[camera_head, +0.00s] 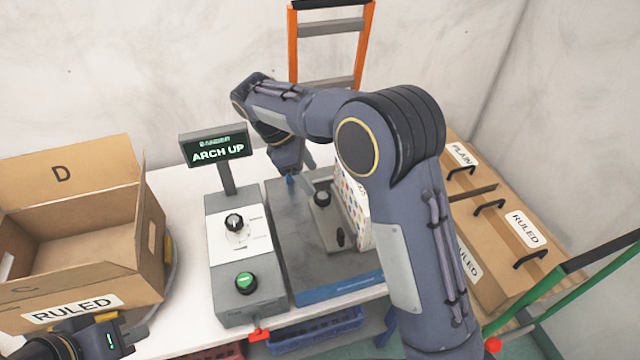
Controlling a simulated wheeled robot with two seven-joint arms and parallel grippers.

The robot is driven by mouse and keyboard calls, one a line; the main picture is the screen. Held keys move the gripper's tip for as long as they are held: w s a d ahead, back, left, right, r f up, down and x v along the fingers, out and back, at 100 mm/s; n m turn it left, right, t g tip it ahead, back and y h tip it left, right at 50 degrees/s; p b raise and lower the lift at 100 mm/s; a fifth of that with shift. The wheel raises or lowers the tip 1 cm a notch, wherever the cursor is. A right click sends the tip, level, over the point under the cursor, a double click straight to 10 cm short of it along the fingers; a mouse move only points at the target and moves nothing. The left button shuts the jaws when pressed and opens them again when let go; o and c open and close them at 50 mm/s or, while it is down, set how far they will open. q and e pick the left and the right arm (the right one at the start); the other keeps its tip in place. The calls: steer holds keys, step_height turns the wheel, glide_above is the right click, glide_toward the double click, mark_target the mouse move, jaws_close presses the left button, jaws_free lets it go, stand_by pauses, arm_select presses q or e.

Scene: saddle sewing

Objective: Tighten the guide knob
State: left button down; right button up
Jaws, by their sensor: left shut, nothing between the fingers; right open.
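A black knob (323,198) sits on a grey metal block on the bed of the saddle sewing machine (300,255); I take it for the guide knob. A smaller black upright piece (340,238) stands nearer the front of that block. My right arm reaches across the machine, and its gripper (298,172) is open, pointing down just behind and left of the knob, apart from it. The arm hides part of the machine's right side. My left gripper (118,335) is at the bottom left, by the front of the cardboard box, partly cut off, shut and empty.
A control box with a dial (234,222), green button (246,283) and "ARCH UP" display (217,149) stands left of the machine. An open carton (75,250) is at left, boxes labelled RULED and PLAIN (500,230) at right. An orange frame (293,50) stands behind.

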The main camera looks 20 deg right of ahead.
mark_target(322, 195)
steer(key=x, duration=0.5)
steer(key=w+p+x, duration=0.1)
steer(key=x, duration=0.1)
steer(key=shift+s+f, duration=0.1)
steer(key=shift+f, duration=0.4)
steer(key=c, duration=1)
steer(key=shift+r+m+y+p, duration=0.15)
steer(key=shift+m+y+p, duration=0.2)
steer(key=shift+m, duration=0.55)
steer(key=m+g, duration=0.1)
steer(key=m, duration=0.2)
steer(key=shift+d+y, duration=0.1)
steer(key=shift+y, duration=0.25)
steer(key=o, duration=1)
